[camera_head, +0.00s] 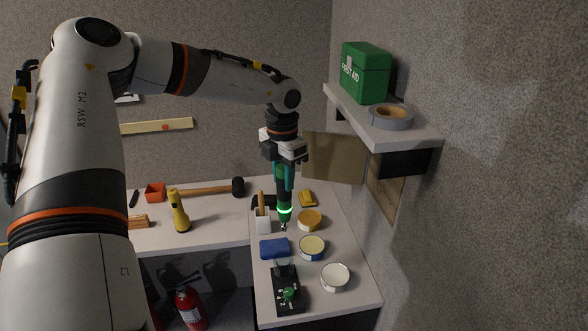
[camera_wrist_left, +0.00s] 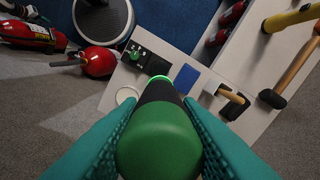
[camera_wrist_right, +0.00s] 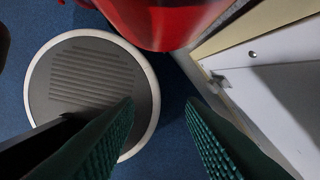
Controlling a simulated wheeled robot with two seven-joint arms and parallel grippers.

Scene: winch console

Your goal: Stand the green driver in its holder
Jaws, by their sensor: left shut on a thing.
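The green driver (camera_head: 284,200) hangs upright, shaft down, with a lit green ring low on its body. My left gripper (camera_head: 285,178) is shut on its upper part and holds it above the right-hand bench. In the left wrist view the driver's green handle end (camera_wrist_left: 158,140) fills the space between the teal fingers. My right gripper (camera_wrist_right: 160,108) is open and empty, seen only in the right wrist view.
A shelf (camera_head: 408,131) juts out at right. A red object (camera_wrist_right: 165,22) and a pale cabinet (camera_wrist_right: 275,75) flank my right gripper.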

